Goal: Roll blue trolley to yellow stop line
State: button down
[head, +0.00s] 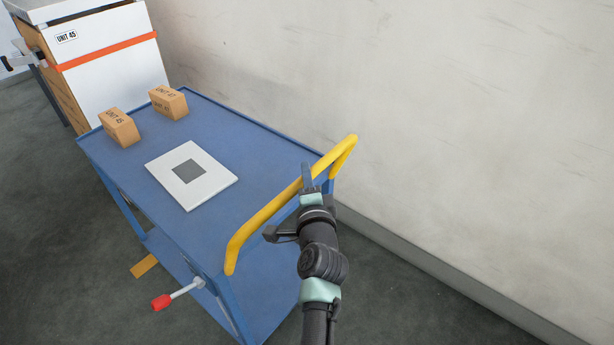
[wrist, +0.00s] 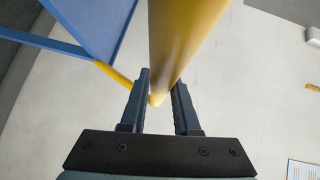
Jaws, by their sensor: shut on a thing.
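The blue trolley (head: 255,155) stands beside the wall, its yellow handle (head: 262,215) at the near right end. My gripper (head: 307,178) is shut on the handle bar, near its middle. In the wrist view, the yellow bar (wrist: 180,40) runs between the two fingers of my gripper (wrist: 162,80). A short yellow-orange strip (head: 145,265) shows on the floor by the trolley's lower left side. It looks like part of the stop line; the trolley may hide more of it. A lever with a red knob (head: 161,302) sticks out from the trolley's near side.
Two small cardboard boxes (head: 119,127) (head: 168,102) and a white plate with a grey square (head: 207,187) lie on the trolley top. A white and wood cabinet (head: 110,80) marked UNIT 45 stands at its far end. The wall (head: 430,110) bounds the right; open floor (head: 50,240) lies left.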

jog(key=c, duration=0.7)
grip_release()
jog(key=shift+d, duration=0.1)
jog(key=shift+o, duration=0.2)
jog(key=shift+s, duration=0.15)
jog(key=p+v, duration=0.1)
jog(key=v, duration=1.1)
jog(key=shift+s, duration=0.35)
jog(key=shift+d+r, duration=0.15)
notch_tip(320, 180, up, 29)
jog(key=n+t+p, duration=0.2)
jog(key=n+t, duration=0.3)
jog(key=n, duration=0.3)
jog(key=s+r+n+t+h, duration=0.1)
jog(key=s+r, duration=0.3)
jog(key=r, duration=0.4)
jog(key=s+d+r+n+t+h+p, duration=0.1)
jog(key=s+r+n+t, duration=0.2)
jog(key=s+r, duration=0.2)
jog(key=s+r+n+t+p, duration=0.1)
jog(key=s+r, duration=0.3)
jog(key=r, duration=0.8)
jog(key=shift+s+d+n+t+h, duration=0.4)
jog(key=shift+n+t, duration=0.2)
jog(key=shift+n, duration=0.1)
